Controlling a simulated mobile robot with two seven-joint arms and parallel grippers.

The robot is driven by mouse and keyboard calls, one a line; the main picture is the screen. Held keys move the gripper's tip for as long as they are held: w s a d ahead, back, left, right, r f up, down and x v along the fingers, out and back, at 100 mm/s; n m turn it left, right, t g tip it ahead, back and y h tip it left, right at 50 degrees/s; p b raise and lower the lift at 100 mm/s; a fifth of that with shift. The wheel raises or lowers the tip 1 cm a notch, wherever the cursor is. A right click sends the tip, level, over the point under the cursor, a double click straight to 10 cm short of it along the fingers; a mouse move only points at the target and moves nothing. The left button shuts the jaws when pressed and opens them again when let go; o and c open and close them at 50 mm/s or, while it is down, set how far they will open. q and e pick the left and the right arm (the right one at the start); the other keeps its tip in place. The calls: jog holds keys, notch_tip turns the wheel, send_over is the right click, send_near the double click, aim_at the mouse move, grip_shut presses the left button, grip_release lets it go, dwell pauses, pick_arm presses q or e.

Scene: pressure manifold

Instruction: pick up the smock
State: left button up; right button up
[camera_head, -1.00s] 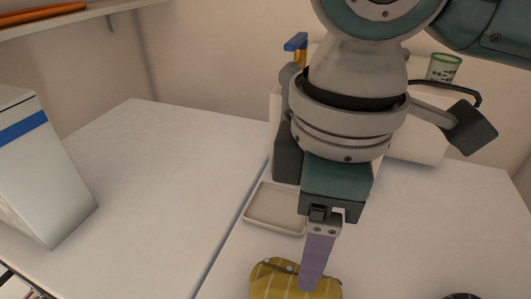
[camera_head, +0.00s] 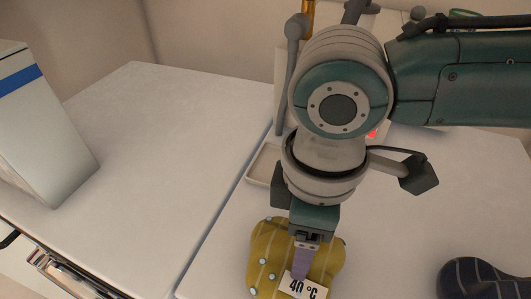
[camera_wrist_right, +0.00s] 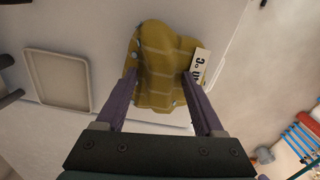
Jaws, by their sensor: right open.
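The smock (camera_head: 268,265) appears to be the yellow, rumpled cloth bundle with pale dots and lines, lying on the white worktop. A white tag reading "40 °C" (camera_head: 303,287) is on its near side. In the right wrist view the smock (camera_wrist_right: 157,50) sits between and beyond the purple fingers, with its tag (camera_wrist_right: 201,66) by the right-hand finger. My right gripper (camera_wrist_right: 159,76) is open, with its fingers on either side of the bundle. In the head view my right gripper (camera_head: 301,262) points down over it and hides part of it. My left gripper is not in view.
A dark striped bundle (camera_head: 480,280) lies at the lower right. A shallow beige tray (camera_head: 263,166) is behind the smock, partly hidden by my arm; it also shows in the wrist view (camera_wrist_right: 58,80). A white box with a blue stripe (camera_head: 40,130) stands left.

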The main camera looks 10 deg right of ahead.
grip_shut()
dwell(0.4)
dwell(0.9)
